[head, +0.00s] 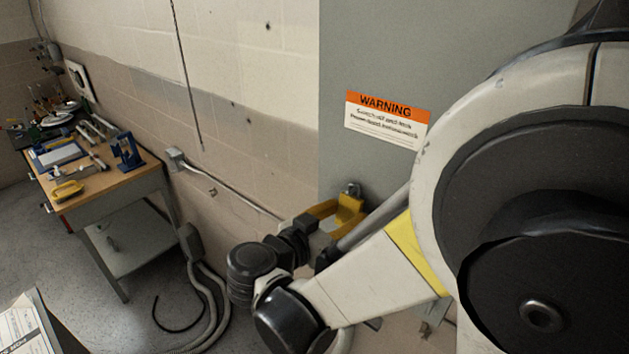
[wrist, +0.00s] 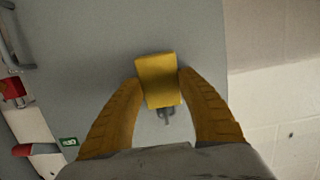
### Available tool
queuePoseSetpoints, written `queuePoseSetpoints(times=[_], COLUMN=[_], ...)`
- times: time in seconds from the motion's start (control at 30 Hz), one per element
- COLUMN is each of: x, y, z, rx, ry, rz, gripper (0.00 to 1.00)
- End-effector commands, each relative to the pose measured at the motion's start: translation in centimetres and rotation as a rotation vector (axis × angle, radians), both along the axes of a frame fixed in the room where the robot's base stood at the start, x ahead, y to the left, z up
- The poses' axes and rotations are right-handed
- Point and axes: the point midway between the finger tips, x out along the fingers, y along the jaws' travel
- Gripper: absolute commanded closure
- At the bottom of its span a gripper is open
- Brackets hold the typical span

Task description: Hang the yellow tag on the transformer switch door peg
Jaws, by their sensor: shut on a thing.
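The yellow tag (wrist: 158,78) is held between the two yellow fingers of my gripper (wrist: 160,88) in the wrist view. It is in front of the grey transformer door (wrist: 85,55). A small grey metal fitting, seemingly the peg (wrist: 166,116), shows just below the tag's lower edge. In the head view my gripper (head: 335,208) is close to the door (head: 400,50), with the tag (head: 350,213) at its tips. A metal fitting (head: 353,188) shows just above the tag there. I cannot tell whether tag and peg touch; the tag's hole is hidden.
A warning label (head: 387,118) is on the door above my gripper. Red-handled parts (wrist: 14,90) and a green label (wrist: 69,142) are at the left in the wrist view. A workbench (head: 130,185) with tools stands at the left; a conduit (head: 235,195) runs along the wall.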

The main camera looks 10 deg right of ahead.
Motion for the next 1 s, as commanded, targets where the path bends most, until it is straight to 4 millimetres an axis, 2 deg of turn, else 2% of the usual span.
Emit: queuePoseSetpoints(times=[0.2,0.23,0.3,0.67,0.77,1.0], x=[0.0,0.0,0.0,-0.3,-1.0,-4.1], y=[0.0,0.0,0.0,0.5,1.5,5.8], z=[0.0,0.0,0.0,0.1,0.4,1.5], rx=[0.000,0.000,0.000,0.000,-0.001,0.000], ry=[0.000,0.000,0.000,0.000,0.001,0.001], rz=[0.000,0.000,0.000,0.002,0.004,0.006], gripper=[0.80,0.46,0.31,0.31,0.31,0.31])
